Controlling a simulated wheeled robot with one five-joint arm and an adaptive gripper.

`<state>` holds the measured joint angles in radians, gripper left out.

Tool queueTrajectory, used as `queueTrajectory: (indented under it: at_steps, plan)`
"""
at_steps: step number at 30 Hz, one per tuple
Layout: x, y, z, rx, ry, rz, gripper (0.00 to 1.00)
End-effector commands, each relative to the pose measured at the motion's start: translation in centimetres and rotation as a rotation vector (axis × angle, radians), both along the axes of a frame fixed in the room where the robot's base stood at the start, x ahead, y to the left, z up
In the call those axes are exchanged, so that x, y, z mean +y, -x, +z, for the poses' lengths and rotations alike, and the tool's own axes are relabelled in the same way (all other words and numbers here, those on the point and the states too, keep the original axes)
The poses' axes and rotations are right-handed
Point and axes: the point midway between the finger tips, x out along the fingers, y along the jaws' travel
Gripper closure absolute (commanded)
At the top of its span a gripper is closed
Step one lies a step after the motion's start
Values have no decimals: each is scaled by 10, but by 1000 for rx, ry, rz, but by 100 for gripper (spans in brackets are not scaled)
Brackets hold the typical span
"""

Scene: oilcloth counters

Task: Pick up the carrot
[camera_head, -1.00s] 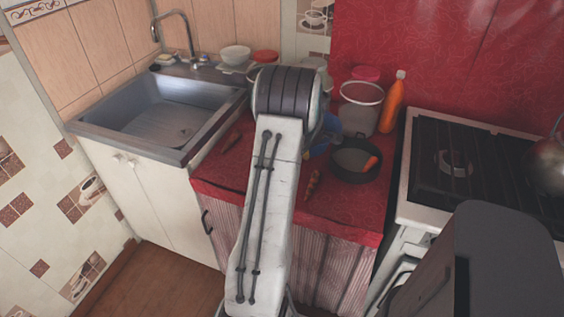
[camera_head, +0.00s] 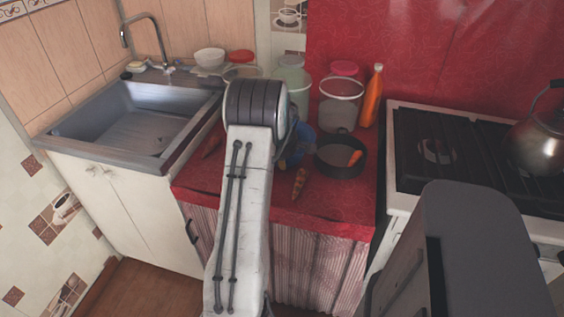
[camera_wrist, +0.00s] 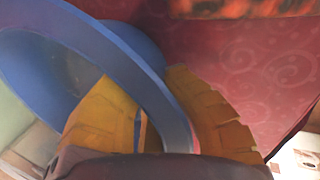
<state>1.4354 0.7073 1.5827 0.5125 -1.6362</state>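A carrot (camera_head: 299,183) lies on the red counter in front of a dark pan. An orange, mottled strip (camera_wrist: 235,8) at the top edge of the wrist view looks like this carrot. A second carrot (camera_head: 354,158) sits in the pan (camera_head: 340,168). My gripper (camera_wrist: 150,105) shows two yellow ridged fingers, spread apart. The rim or handle of a blue container (camera_wrist: 125,60) crosses in front of the left finger and between them; whether they touch it I cannot tell. In the head view my arm hides most of the gripper, left of the carrot, beside the blue container (camera_head: 304,142).
A glass jar (camera_head: 340,108) and an orange bottle (camera_head: 371,97) stand behind the pan. A stove with a kettle (camera_head: 538,140) is at right, a sink (camera_head: 140,125) at left. Another reddish long item (camera_head: 212,143) lies left of my arm. The counter's front right is clear.

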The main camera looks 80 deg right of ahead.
Motion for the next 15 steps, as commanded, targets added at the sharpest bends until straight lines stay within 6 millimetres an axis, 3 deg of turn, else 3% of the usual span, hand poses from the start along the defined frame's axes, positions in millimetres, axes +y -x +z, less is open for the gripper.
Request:
queueTrajectory:
  at_steps: [6,15]
  plan:
    - [-2,0,1,-1,10,0,100]
    - [0,0,-2,0,0,0,70]
